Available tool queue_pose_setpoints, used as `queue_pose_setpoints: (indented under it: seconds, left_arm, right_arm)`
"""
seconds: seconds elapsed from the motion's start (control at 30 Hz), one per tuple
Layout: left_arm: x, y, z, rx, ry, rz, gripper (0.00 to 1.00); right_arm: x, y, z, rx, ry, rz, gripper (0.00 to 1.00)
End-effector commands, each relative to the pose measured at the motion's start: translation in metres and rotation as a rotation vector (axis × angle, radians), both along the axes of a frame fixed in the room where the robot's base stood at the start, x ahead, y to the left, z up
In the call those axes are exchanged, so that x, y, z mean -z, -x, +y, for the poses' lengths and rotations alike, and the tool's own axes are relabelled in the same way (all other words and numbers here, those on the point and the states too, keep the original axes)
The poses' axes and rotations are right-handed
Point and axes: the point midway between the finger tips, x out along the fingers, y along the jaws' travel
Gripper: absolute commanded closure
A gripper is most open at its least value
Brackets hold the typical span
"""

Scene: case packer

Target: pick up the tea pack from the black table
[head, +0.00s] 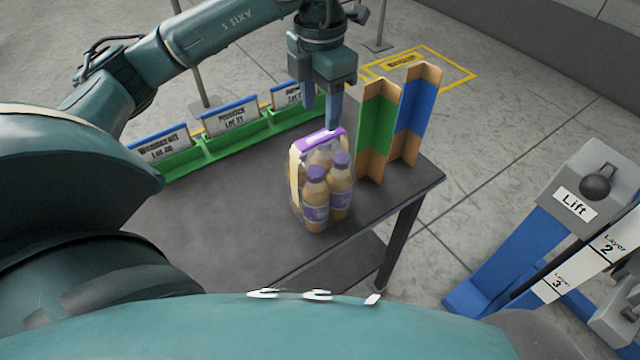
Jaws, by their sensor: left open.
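The tea pack (318,192) stands upright on the black table (215,215), near its front right edge. It is several bottles of tan drink with purple caps and labels, joined by a purple and white carry strip on top. My left gripper (321,108) points down just above and behind the pack. Its fingers are apart, one on each side, with nothing between them. The right finger's tip is close to the carry strip; I cannot tell whether they touch. My right gripper is not in view.
Green and blue cardboard dividers (377,130) stand right of the pack, close to it. A green tray (235,136) with labelled cards runs along the table's back. A blue and grey lift post (588,185) stands at the right. The table's left part is bare.

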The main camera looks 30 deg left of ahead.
Motion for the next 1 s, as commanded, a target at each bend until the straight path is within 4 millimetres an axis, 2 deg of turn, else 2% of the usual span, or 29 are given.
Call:
queue_pose_setpoints:
  seconds: [0.1,0.33,0.6,1.0]
  left_arm:
    - [0.016,0.000,0.000,0.000,0.001,0.001,0.49]
    - [0.032,0.000,0.000,0.001,0.001,0.003,0.49]
    - [0.070,0.000,0.000,0.002,0.003,0.002,0.49]
    - [0.076,0.000,0.001,0.002,0.003,-0.001,0.49]
  right_arm:
    - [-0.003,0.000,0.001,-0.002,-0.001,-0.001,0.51]
    - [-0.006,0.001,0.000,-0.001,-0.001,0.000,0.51]
    - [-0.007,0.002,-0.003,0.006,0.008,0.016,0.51]
    - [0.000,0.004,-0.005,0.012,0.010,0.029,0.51]
